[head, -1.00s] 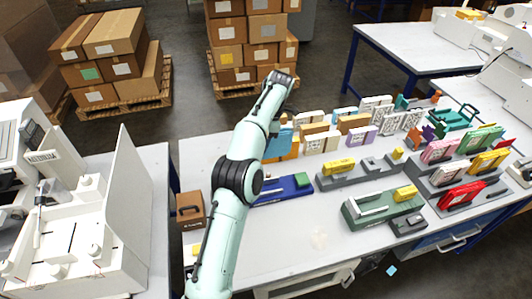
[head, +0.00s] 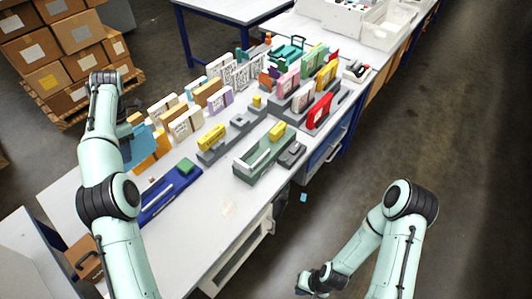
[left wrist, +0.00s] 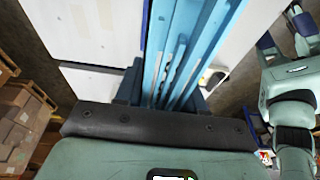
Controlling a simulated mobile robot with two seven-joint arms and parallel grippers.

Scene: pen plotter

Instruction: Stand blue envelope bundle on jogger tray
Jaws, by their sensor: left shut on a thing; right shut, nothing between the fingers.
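My left gripper (head: 127,116) is shut on the blue envelope bundle (head: 141,141) at the far left end of the table's rows, partly hidden by my arm. In the left wrist view the bundle (left wrist: 190,50) shows as long light-blue layers rising from between the fingers. In the head view it is beside an orange holder (head: 160,145); I cannot tell whether they touch. My right gripper (head: 318,281) is shut and empty, low over the floor in front of the table. Several trays stand on the table; I cannot tell which is the jogger tray.
A dark-blue tray with a green block (head: 168,192), a grey tray with a yellow block (head: 211,138) and a green tray with a yellow block (head: 262,152) stand nearby. Rows of upright bundles (head: 183,124) stand behind. The table's front left (head: 200,235) is mostly clear.

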